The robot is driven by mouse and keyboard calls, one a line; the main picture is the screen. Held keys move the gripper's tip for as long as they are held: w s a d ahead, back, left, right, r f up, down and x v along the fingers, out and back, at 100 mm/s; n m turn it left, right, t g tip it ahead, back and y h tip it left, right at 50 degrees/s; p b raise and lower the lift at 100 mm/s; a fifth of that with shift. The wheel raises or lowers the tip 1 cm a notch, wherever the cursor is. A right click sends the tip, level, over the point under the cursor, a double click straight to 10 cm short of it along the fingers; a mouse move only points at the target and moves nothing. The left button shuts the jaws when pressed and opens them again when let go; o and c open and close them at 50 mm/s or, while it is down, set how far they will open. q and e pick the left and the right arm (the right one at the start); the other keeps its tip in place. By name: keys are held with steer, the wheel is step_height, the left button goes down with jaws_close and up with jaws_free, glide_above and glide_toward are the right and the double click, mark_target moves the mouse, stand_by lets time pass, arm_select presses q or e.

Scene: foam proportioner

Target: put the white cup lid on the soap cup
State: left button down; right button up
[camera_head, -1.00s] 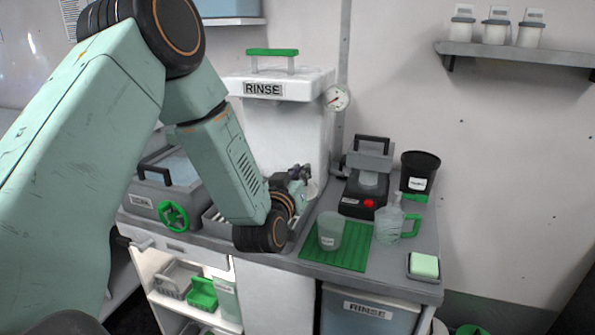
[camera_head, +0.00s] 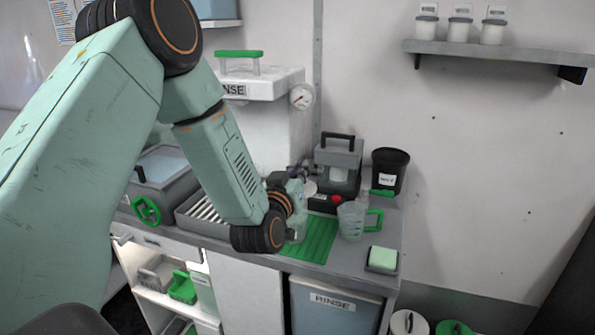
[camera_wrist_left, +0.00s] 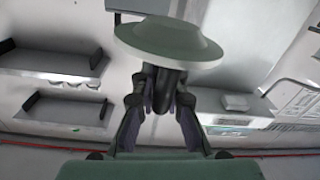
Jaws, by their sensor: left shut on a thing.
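My left gripper (camera_head: 300,178) is shut on the white cup lid (camera_head: 310,187), above the left part of the green mat. In the left wrist view the lid (camera_wrist_left: 170,42) is a round, wide-rimmed disc, shaded grey-green, at the tips of the gripper's fingers (camera_wrist_left: 162,88). The soap cup (camera_head: 299,228), a translucent cup, stands on the green mat (camera_head: 318,240), mostly hidden behind my left wrist. The lid looks higher than the cup; I cannot tell whether they line up. My right gripper is not in view.
A clear jug (camera_head: 351,221) with a green handle stands right of the mat. Behind are a grey-black device (camera_head: 338,165) with a red button and a black tub (camera_head: 390,168). A green sponge (camera_head: 383,258) lies at the front right. A ribbed tray (camera_head: 198,218) is left.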

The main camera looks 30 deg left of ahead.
arm_select(q)
steer(key=shift+a+f, duration=0.1)
steer(key=shift+f, duration=0.15)
steer(key=shift+a+f+b, duration=0.45)
steer(key=shift+f+b, duration=0.05)
steer(key=shift+f, duration=0.1)
steer(key=shift+a+f+b, duration=0.4)
steer(key=shift+f+b, duration=0.05)
steer(key=shift+f, duration=0.15)
steer(key=shift+d+f+b, duration=0.3)
steer(key=shift+f+b, duration=0.25)
steer(key=shift+b, duration=0.05)
steer(key=shift+d+f+b, duration=0.25)
steer(key=shift+f+b, duration=0.25)
steer(key=shift+b, duration=0.05)
steer(key=shift+f, duration=0.35)
steer(key=shift+a+f+b, duration=0.25)
steer(key=shift+f+b, duration=0.05)
steer(key=shift+b, duration=0.1)
steer(key=shift+a, duration=0.2)
steer(key=shift+d+r, duration=0.15)
steer(key=shift+d, duration=0.25)
steer(key=shift+a, duration=0.3)
